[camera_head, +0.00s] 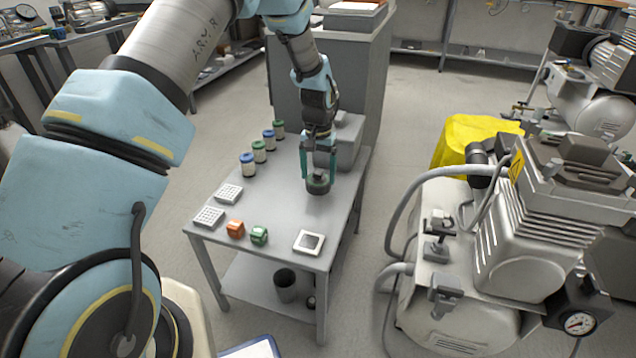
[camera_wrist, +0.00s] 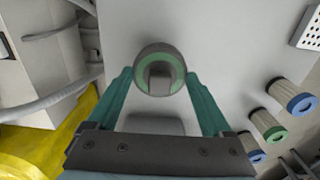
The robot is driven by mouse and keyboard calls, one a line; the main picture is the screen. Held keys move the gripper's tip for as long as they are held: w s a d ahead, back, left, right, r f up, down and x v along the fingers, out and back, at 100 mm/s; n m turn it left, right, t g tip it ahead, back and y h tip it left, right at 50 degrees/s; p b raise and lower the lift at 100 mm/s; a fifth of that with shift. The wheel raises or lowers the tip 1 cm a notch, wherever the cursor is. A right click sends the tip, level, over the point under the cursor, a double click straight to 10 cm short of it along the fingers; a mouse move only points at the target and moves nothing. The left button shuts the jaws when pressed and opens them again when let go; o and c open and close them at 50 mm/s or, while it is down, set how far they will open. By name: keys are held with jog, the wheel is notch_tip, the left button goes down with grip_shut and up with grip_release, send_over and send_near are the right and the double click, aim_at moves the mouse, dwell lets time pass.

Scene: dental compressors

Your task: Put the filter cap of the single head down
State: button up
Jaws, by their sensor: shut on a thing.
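The filter cap (camera_head: 318,186) is a dark round piece with a green ring and a raised grey middle grip. It also shows in the wrist view (camera_wrist: 147,54). My gripper (camera_head: 318,176) points down with its two teal fingers shut on the cap, one on each side. The cap is over the right part of the grey table (camera_head: 285,205); I cannot tell whether it touches the top. A compressor (camera_head: 510,240) stands to the right of the table, its side partly hidden by hoses.
A white square tray with a dark middle (camera_head: 309,242) lies at the front right corner. An orange block (camera_head: 235,229) and a green block (camera_head: 259,236) stand left of it, near perforated white pads (camera_head: 229,194). Several filter cartridges (camera_head: 247,165) line the left back. The table's middle is clear.

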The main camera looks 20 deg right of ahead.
aim_at(318, 181)
jog(key=shift+f, duration=1.5)
jog(key=shift+f, duration=0.1)
jog(key=o, duration=1.1)
